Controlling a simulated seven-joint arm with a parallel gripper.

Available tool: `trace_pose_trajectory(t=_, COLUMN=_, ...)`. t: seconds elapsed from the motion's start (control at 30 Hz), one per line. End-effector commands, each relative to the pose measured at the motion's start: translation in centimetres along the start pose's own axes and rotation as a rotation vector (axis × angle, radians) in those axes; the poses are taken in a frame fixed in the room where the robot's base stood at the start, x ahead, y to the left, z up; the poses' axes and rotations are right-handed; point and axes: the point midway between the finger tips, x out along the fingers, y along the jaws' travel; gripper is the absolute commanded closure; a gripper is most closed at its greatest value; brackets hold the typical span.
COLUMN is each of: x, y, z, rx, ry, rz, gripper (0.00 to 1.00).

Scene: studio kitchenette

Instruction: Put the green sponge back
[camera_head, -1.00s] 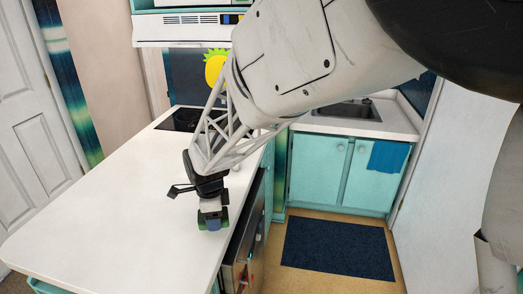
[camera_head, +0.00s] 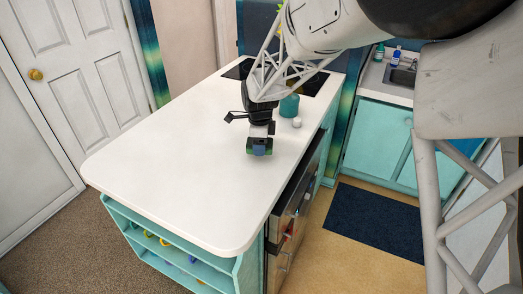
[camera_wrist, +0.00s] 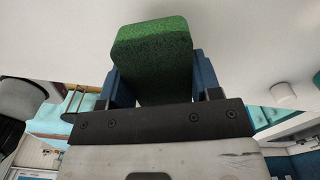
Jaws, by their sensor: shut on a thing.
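The green sponge (camera_wrist: 155,55) is between the two blue fingers of my gripper (camera_wrist: 155,85) in the wrist view, and the fingers are shut on it. In the head view my gripper (camera_head: 259,148) is over the right part of the white countertop (camera_head: 170,150). Only a little green of the sponge shows there, beside the fingers. I cannot tell from these views how high the sponge is above the counter.
A teal container (camera_head: 289,106) and a small white round thing (camera_head: 297,122) stand on the counter just behind and right of my gripper. A dark cooktop (camera_head: 311,84) lies at the far end. A sink (camera_head: 400,76) is at the back right. The counter's left and front are clear.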

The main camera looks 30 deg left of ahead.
Motion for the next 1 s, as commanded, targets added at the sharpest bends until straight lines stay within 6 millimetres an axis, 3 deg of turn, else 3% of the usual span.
trace_pose_trajectory(t=0.43, x=0.2, y=-0.2, z=0.1, rx=0.000, ry=0.000, rz=0.000, gripper=0.64)
trace_pose_trajectory(t=0.8, x=3.3, y=-0.3, z=0.1, rx=0.000, ry=0.000, rz=0.000, gripper=0.64)
trace_pose_trajectory(t=1.0, x=3.5, y=-0.3, z=0.1, rx=0.000, ry=0.000, rz=-0.001, gripper=0.64)
